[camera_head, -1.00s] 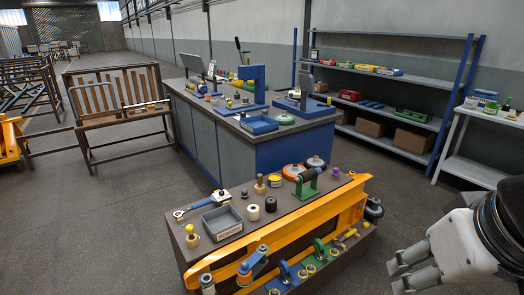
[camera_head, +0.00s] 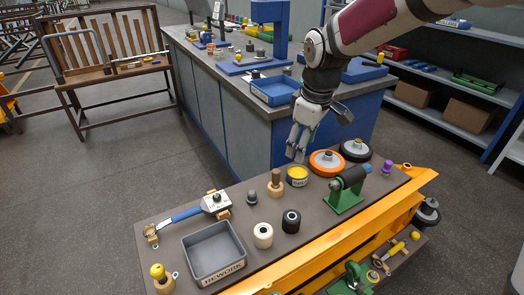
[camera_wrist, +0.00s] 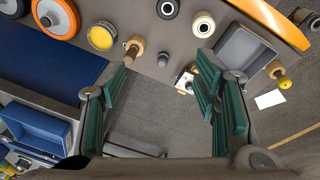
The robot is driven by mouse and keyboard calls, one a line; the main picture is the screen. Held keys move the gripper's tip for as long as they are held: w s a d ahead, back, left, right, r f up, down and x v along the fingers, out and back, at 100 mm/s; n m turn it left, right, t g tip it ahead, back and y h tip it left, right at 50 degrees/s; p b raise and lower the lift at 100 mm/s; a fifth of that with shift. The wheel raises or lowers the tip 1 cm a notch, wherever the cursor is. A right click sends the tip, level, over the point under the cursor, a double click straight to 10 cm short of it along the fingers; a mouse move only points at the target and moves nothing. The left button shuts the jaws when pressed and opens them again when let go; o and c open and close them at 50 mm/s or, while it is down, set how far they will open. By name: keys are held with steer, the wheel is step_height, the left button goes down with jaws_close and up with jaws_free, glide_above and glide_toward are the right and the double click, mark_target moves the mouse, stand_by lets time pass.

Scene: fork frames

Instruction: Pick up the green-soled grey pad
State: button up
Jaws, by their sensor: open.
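My gripper (camera_head: 297,145) is open and empty, pointing down above the back edge of the dark cart top. In the wrist view my gripper (camera_wrist: 160,95) has its green-lined fingers wide apart over the floor. I cannot clearly make out a grey pad with a green sole. A dark disc with a grey hub (camera_head: 355,150) lies at the cart's back right; its underside is hidden. A small grey knob-shaped piece (camera_head: 251,196) stands left of the wooden-handled piece (camera_head: 275,184); it also shows in the wrist view (camera_wrist: 163,60).
An orange-rimmed disc (camera_head: 326,163), yellow tin (camera_head: 297,176), white roller (camera_head: 263,235), black roller (camera_head: 291,221) and green stand (camera_head: 345,200) crowd the cart. The grey tray (camera_head: 214,280) is at front left. A blue-sided bench (camera_head: 240,150) stands behind, close to my arm.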

mark_target(253, 192)
steer(key=w+a+f+n+y+b, duration=0.1)
steer(key=w+a+f+b, duration=0.2)
steer(key=f, duration=0.8)
steer(key=w+a+f+n+g+y+b, duration=0.1)
steer(key=w+a+f+b, duration=0.2)
steer(key=f, duration=0.9)
steer(key=w+a+f+n+y+b, duration=0.1)
steer(key=w+a+f+n+b, duration=0.1)
steer(key=w+a+f, duration=0.5)
steer(key=shift+w+a+f+y+b, duration=0.15)
steer(key=shift+a+f, duration=0.15)
steer(key=shift+f, duration=0.4)
steer(key=shift+a+f+y+b, duration=0.1)
steer(key=shift+a+f+b, duration=0.2)
steer(key=shift+f, duration=0.45)
steer(key=shift+w+a+f+y+b, duration=0.1)
steer(key=shift+a+f, duration=0.25)
steer(key=shift+f, duration=0.35)
steer(key=c, duration=1.2)
